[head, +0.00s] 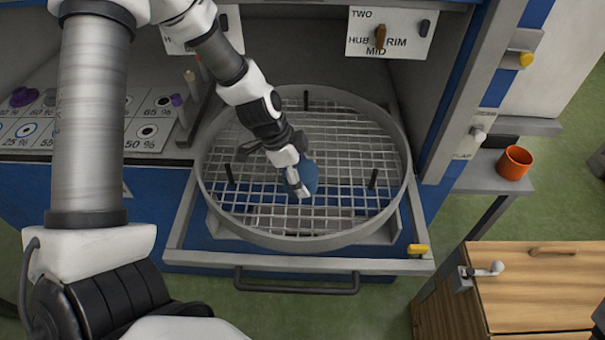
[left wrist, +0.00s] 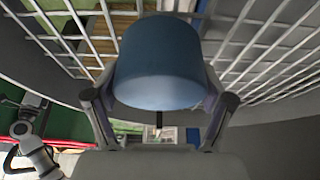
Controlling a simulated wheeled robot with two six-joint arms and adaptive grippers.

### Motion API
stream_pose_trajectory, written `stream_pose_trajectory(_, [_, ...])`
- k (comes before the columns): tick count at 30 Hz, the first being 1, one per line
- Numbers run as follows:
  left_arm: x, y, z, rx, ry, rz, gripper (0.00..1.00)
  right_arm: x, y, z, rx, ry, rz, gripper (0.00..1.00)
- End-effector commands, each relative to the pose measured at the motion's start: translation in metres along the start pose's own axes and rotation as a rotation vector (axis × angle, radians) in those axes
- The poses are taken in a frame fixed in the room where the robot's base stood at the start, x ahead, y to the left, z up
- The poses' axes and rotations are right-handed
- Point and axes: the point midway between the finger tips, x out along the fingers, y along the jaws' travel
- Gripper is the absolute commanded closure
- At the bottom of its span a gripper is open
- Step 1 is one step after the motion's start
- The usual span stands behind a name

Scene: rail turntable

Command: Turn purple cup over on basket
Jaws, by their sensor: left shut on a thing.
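My left gripper (head: 298,184) is over the round wire basket (head: 398,140), which has a grey rim and a grid floor. It is shut on a blue cup (head: 309,175), which the gripper partly hides. In the left wrist view the cup (left wrist: 160,65) sits between the two fingers (left wrist: 160,112), with a smooth rounded side and a paler end towards the camera. I cannot tell whether the cup touches the grid. No clearly purple cup shows. My right gripper is out of view.
Dark pegs (head: 373,179) stand up inside the basket. An orange cup (head: 514,163) stands on a side shelf at the right. A wooden cabinet (head: 540,285) is at the lower right. A panel with printed percentages (head: 147,131) lies at the left.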

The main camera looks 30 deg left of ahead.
Motion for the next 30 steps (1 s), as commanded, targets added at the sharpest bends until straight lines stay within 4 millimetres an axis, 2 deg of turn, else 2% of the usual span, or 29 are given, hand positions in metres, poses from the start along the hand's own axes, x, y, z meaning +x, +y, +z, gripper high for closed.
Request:
stream_pose_trajectory(19, [0.0081, -0.0001, 0.0033, 0.0, 0.0, 0.0, 0.65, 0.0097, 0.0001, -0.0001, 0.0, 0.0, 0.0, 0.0])
stream_pose_trajectory(20, [0.0079, -0.0001, 0.0032, 0.0, 0.0, 0.0, 0.15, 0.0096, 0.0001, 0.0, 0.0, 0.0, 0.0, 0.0])
stream_pose_trajectory(21, [0.0074, -0.0001, 0.003, 0.0, 0.0, 0.0, 0.01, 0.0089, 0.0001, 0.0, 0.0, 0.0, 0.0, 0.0])
stream_pose_trajectory(30, [0.0075, 0.0001, 0.0032, 0.0, 0.0, 0.0, 0.0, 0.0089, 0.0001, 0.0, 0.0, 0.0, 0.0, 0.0])
